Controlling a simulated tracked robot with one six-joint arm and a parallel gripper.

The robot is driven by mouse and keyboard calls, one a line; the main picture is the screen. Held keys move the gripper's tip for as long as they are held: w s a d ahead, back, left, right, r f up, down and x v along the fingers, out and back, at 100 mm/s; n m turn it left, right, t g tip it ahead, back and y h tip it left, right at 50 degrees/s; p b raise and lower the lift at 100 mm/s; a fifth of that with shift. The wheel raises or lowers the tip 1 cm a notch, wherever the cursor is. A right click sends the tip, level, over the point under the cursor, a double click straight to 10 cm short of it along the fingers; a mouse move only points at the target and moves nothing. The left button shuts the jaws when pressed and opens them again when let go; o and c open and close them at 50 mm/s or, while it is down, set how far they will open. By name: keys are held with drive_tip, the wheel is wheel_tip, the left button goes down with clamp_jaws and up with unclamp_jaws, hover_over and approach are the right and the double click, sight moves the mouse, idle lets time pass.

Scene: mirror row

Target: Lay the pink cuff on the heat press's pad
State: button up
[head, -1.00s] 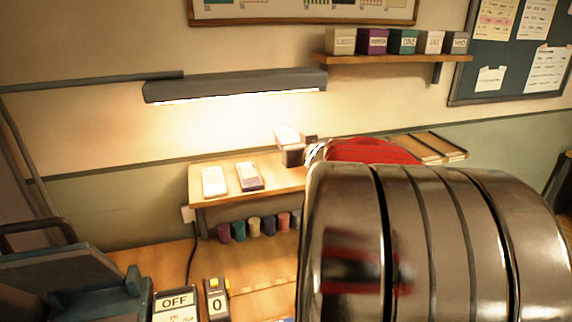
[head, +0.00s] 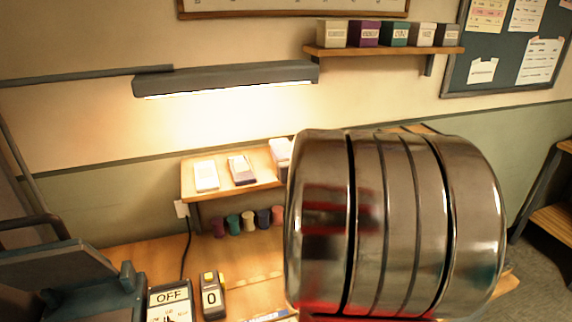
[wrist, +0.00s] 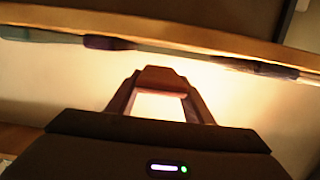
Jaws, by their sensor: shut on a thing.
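In the wrist view my gripper (wrist: 160,90) shows from behind, its two fingers reaching toward a bright glow. A dark reddish-brown piece (wrist: 160,78) sits between the fingertips; I take it to be the pink cuff, though dim light hides its true colour. My gripper is not visible in the head view. The heat press (head: 70,280), blue-grey with a dark handle, stands at the lower left of the head view. Its pad cannot be made out.
A shiny ribbed metal part of my arm covers the head view's right middle. A small wooden shelf (head: 225,188) holds pale boxes, with several coloured spools (head: 248,222) below. A lit lamp (head: 227,80) hangs above. A yellow-grey device showing 0 (head: 212,298) stands on the bench.

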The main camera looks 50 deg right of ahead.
drive_tip(key=shift+f, duration=1.85)
drive_tip(key=shift+f, duration=0.1)
drive_tip(key=o, duration=0.8)
drive_tip(key=shift+c, duration=0.2)
drive_tip(key=v, duration=1.2)
